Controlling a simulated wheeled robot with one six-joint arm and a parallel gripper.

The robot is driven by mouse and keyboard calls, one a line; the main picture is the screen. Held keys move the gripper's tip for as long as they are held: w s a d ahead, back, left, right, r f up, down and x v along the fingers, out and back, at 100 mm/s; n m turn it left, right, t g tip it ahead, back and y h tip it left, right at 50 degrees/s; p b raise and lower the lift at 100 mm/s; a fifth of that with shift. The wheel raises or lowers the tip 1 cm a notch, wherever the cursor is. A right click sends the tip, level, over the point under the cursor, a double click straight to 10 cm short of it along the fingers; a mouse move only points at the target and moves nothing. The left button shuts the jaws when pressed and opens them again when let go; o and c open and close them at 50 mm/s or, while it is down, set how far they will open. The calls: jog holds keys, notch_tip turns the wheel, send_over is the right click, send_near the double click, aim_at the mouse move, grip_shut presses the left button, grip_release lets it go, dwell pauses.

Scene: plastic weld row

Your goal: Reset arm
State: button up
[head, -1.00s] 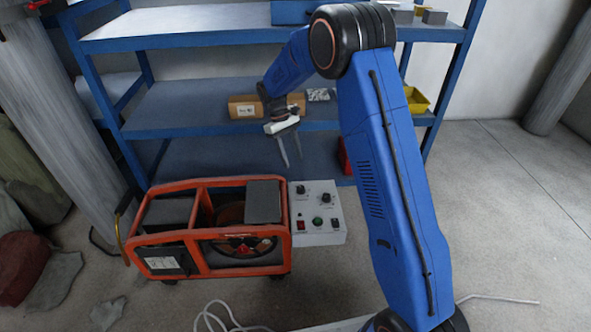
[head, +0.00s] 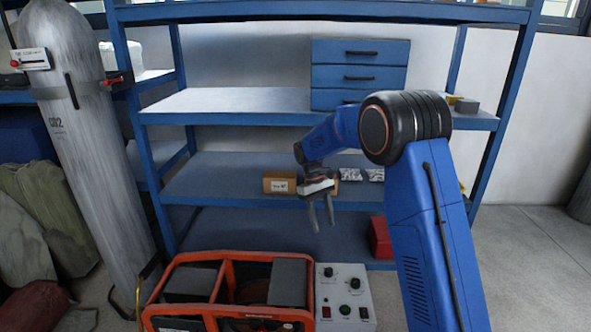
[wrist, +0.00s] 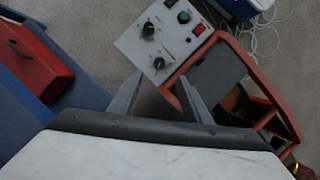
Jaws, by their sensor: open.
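My blue arm reaches up from the lower right in the head view and bends over to the left. My gripper (head: 321,215) hangs from its end, pointing down, in front of the shelf unit (head: 235,195). Its two fingers are apart with nothing between them. In the wrist view the open fingers (wrist: 158,97) point toward the floor area near a control box (wrist: 165,40) and an orange-framed machine (wrist: 235,75); they look apart from both.
The orange-framed machine (head: 230,262) and the control box (head: 343,297) stand below. A cardboard box (head: 280,182) sits on a shelf behind my gripper. A red box (head: 381,238) is low on the right. A grey gas cylinder (head: 85,150) stands at left.

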jog(key=s+d+r+m+t+y, duration=0.15)
jog(key=s+d+r, duration=0.35)
jog(key=s+r, duration=0.5)
jog(key=s+d+r+m+t, duration=0.2)
jog(key=s+d+r, duration=0.4)
jog(key=s, duration=0.5)
jog(key=s+d+m+t, duration=0.2)
jog(key=s+d+t, duration=0.1)
jog(key=s, duration=2)
jog(key=shift+s+f+t+y, duration=0.25)
jog(key=shift+f+t+y, duration=0.15)
jog(key=shift+t, duration=0.45)
jog(key=shift+m, duration=0.25)
